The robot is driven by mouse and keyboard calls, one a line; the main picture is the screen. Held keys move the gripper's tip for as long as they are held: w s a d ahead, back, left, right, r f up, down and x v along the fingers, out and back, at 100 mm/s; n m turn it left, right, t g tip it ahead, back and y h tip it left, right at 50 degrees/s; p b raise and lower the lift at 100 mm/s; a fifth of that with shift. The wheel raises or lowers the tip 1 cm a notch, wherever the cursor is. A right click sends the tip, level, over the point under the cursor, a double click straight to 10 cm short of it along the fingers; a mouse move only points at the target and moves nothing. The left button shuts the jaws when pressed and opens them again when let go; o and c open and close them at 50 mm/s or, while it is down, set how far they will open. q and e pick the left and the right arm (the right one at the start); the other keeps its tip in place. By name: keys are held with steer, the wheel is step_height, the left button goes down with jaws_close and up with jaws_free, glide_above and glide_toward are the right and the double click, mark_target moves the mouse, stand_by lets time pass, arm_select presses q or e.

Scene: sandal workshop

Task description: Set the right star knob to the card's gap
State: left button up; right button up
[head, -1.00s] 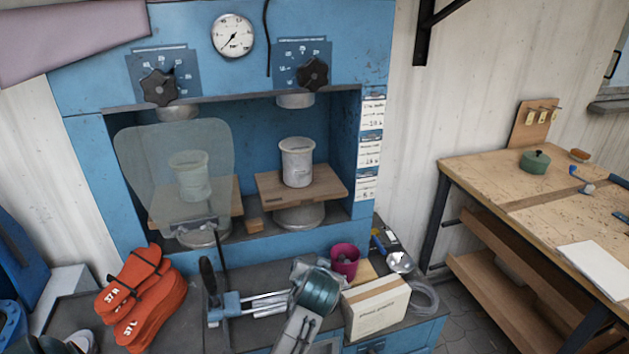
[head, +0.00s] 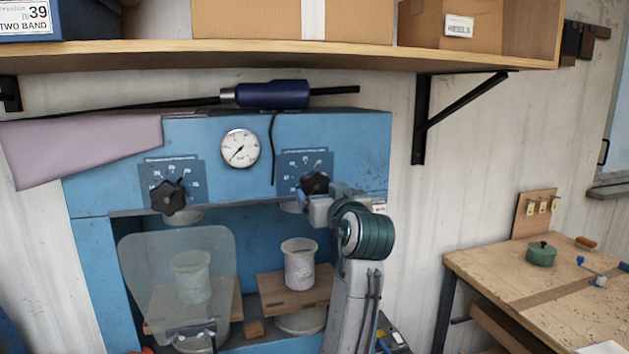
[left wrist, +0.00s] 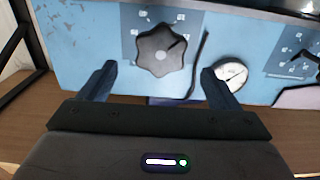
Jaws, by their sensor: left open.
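The right star knob (head: 315,184) is black, on a blue dial plate (head: 293,160) at the press's upper right. My left gripper (head: 323,200) is just in front of it, at its lower right. In the left wrist view the knob (left wrist: 160,52) appears ahead of my open fingers (left wrist: 160,82), roughly centred between them and apart from both. The scale figures are too small to read. A white card edge (head: 379,206) shows on the press's right post; my arm hides the rest. My right gripper is out of view.
The left star knob (head: 168,197) and a pressure gauge (head: 240,148) are to the left. A thin black cable (head: 272,150) hangs between gauge and right knob. A wooden shelf (head: 300,60) with boxes overhangs the press. A clear guard (head: 150,270) covers the left bay.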

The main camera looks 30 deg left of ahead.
mark_target(317, 187)
arm_select(q)
steer(key=p+x, duration=0.4)
steer(key=x, duration=0.3)
steer(key=shift+w+a+r, duration=0.15)
steer(key=shift+a, duration=0.15)
steer(key=shift+w+a, duration=0.45)
steer(key=shift+f, duration=0.2)
steer(key=shift+c, duration=0.6)
steer(key=c, duration=0.9)
steer(key=shift+o, duration=0.2)
